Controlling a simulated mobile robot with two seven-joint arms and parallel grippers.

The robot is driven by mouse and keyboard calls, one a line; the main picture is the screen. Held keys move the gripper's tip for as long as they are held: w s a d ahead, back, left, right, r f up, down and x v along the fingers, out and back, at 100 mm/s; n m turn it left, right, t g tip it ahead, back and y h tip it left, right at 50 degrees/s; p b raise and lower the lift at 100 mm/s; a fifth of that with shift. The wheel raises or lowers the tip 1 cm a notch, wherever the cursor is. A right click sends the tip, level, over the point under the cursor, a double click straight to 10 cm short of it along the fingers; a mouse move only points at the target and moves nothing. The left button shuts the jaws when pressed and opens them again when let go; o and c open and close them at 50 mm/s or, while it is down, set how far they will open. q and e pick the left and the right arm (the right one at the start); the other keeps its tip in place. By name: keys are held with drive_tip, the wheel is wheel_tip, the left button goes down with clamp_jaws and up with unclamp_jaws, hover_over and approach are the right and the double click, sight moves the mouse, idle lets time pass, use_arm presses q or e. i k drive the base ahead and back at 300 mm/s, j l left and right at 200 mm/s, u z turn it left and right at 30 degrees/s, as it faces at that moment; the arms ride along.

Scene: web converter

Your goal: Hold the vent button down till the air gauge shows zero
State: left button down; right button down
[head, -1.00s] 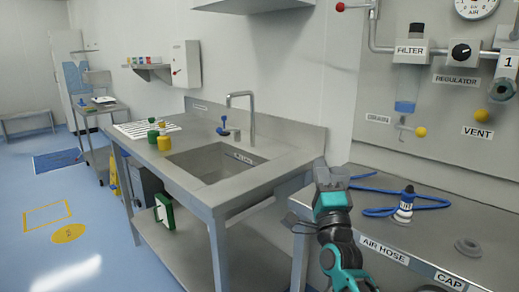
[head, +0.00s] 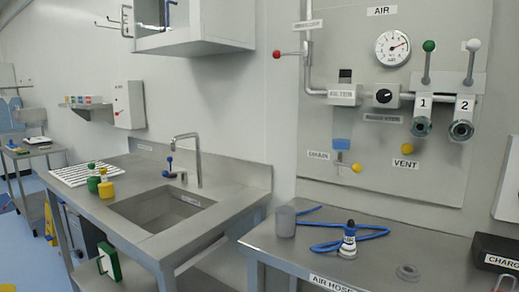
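The vent button (head: 407,148) is a small yellow knob on the grey wall panel, just above the VENT label (head: 405,163). Nothing touches it. The round white air gauge (head: 392,48) is higher on the panel, under the AIR label. Neither of my grippers is in view.
Valves 1 (head: 422,125) and 2 (head: 462,130) have upright levers right of the gauge. Another yellow knob (head: 357,168) is by the DRAIN label.

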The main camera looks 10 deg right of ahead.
sight(407, 148)
drive_tip(key=z, duration=1.3)
